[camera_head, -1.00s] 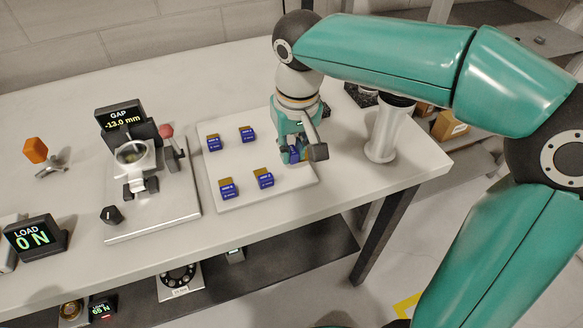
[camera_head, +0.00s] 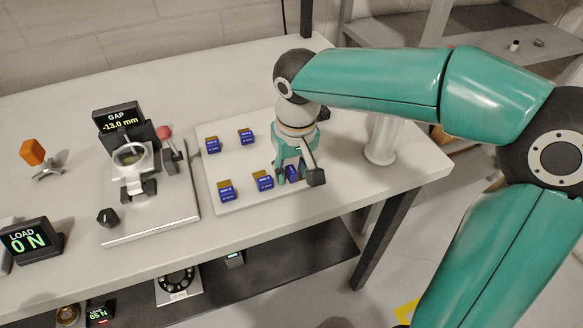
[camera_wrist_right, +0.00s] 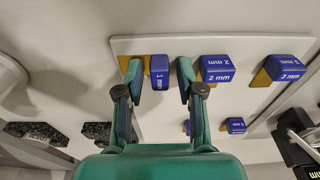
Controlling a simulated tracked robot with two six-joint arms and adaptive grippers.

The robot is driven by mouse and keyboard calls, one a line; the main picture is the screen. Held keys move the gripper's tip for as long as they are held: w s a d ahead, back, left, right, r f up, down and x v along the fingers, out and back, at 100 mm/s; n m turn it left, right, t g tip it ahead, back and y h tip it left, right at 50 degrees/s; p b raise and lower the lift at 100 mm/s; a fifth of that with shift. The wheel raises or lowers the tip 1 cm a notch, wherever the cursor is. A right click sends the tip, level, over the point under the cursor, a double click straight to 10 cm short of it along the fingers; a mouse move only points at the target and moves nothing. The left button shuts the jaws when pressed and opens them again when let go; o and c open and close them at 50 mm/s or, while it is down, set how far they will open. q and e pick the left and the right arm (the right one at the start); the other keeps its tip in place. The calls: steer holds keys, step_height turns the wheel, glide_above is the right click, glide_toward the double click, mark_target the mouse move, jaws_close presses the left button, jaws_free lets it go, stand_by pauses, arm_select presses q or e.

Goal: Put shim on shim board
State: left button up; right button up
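The shim board (camera_head: 240,160) is a pale plate on the table, holding several blue shims with tan ends. One shim (camera_head: 292,173), with a "1" showing in the wrist view (camera_wrist_right: 159,72), is at its front right. My right gripper (camera_head: 290,174) points down over that corner. In the wrist view its fingers (camera_wrist_right: 159,78) are open, one on each side of this shim, with gaps visible. Shims marked 2 mm (camera_wrist_right: 217,69) and 3 mm (camera_wrist_right: 286,68) sit beside it; two more shims (camera_head: 212,145) (camera_head: 246,136) are in the back row. My left gripper is not in view.
Left of the board stands a fixture (camera_head: 135,165) with a red-knobbed lever and a GAP display (camera_head: 118,117) reading -13.0 mm. A LOAD display (camera_head: 31,239) reads 0 N. A white cylinder (camera_head: 382,140) stands right of the gripper. The table's back is clear.

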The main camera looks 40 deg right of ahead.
steer(key=shift+r, duration=0.15)
steer(key=shift+r, duration=0.25)
step_height(320, 180, up, 12)
steer(key=s+p, duration=0.1)
steer(key=p, duration=0.1)
steer(key=shift+s+a+f, duration=0.2)
steer(key=shift+f, duration=0.05)
